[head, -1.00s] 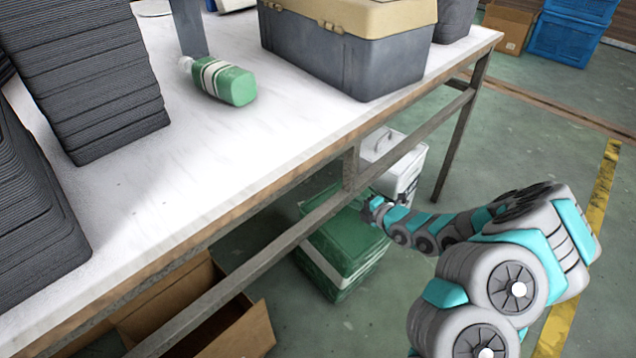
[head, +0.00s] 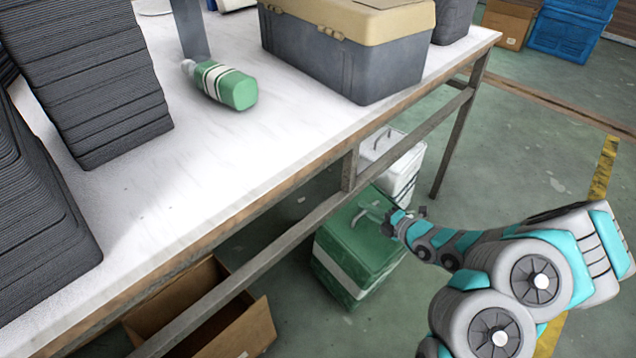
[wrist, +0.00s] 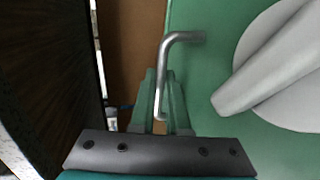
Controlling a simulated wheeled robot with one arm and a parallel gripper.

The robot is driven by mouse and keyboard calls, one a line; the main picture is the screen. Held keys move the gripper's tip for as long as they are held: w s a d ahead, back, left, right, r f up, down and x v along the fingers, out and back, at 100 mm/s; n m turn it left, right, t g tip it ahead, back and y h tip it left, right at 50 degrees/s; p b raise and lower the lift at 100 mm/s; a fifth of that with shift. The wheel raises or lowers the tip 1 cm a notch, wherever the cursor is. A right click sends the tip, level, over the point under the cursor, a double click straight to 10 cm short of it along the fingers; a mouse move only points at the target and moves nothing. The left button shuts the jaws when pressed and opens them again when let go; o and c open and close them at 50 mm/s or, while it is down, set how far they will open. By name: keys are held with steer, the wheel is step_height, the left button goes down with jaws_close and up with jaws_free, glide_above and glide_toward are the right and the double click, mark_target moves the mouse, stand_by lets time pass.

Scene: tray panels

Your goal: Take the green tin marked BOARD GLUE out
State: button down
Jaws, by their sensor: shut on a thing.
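The green tin (head: 382,258) with a white band stands on the floor, partly under the table's lower rail. No lettering on it is readable. My gripper (head: 387,222) is at the top of the tin. In the wrist view my gripper (wrist: 163,112) has its two fingers closed around the tin's bent metal handle (wrist: 183,38). The tin's green top (wrist: 200,75) with a pale round patch fills the right of that view. The rail hides part of the tin's left side.
A white tin (head: 402,170) stands close behind the green one. The table rail (head: 262,262) and a leg (head: 455,140) border it. An open cardboard box (head: 235,328) lies to the left. A green bottle (head: 238,92) lies on the white tabletop (head: 180,185).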

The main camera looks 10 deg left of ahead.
steer(key=s+d, duration=1.6)
steer(key=d, duration=0.5)
steer(key=shift+s, duration=0.15)
stand_by(1.5)
steer(key=shift+r, duration=0.15)
